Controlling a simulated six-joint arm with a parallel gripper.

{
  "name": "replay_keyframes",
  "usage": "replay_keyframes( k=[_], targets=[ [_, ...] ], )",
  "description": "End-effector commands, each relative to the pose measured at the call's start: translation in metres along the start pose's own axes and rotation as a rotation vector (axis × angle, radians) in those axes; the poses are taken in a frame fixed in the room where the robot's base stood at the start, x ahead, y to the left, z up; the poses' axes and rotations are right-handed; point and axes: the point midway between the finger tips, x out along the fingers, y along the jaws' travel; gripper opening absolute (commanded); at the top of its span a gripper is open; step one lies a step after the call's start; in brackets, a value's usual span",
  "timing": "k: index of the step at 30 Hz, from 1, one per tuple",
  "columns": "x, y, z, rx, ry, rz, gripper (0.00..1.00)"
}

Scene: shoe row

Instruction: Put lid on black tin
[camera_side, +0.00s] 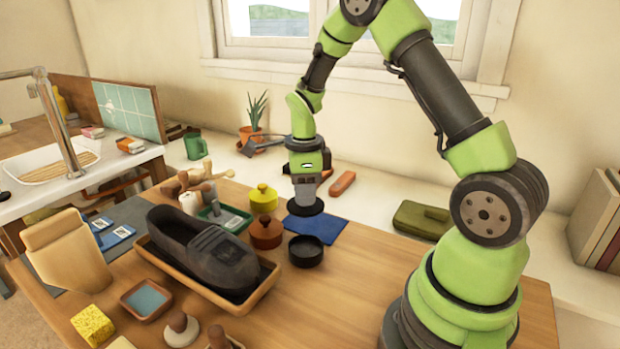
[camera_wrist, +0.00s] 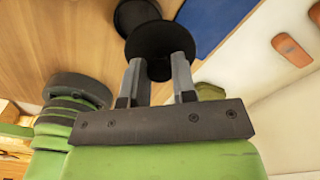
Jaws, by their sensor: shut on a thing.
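The black tin (camera_side: 306,253) stands open on the wooden table, in front of the blue cloth in the side view. Its round shape also shows at the top of the wrist view (camera_wrist: 133,13). My gripper (camera_side: 305,190) is shut on the black lid (camera_side: 305,207), a flat round disc, and holds it level above the blue cloth, behind the tin. In the wrist view the two grey fingertips (camera_wrist: 159,66) are at the lid (camera_wrist: 160,38), which overlaps part of the tin in the picture. The grasped part of the lid is mostly hidden by the fingers.
A red-brown lidded tin (camera_side: 266,234) and a yellow one (camera_side: 263,199) stand left of the black tin. A tray (camera_side: 197,292) with a dark shoe (camera_side: 205,250) lies further left. The blue cloth (camera_side: 328,232) lies flat. The table right of the tin is clear.

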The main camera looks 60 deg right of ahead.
Motion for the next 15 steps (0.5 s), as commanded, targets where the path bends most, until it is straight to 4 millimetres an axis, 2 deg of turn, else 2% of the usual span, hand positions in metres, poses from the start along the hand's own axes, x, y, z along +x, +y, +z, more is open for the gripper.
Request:
replay_keyframes(
  k=[3, 6, 15],
  targets=[
    [0.001, 0.022, 0.003, -0.098, 0.000, 0.001, 0.03],
    [0.003, 0.031, 0.003, -0.140, -0.001, 0.000, 0.03],
    [0.023, 0.033, 0.003, -0.151, 0.001, 0.003, 0.03]
  ],
)
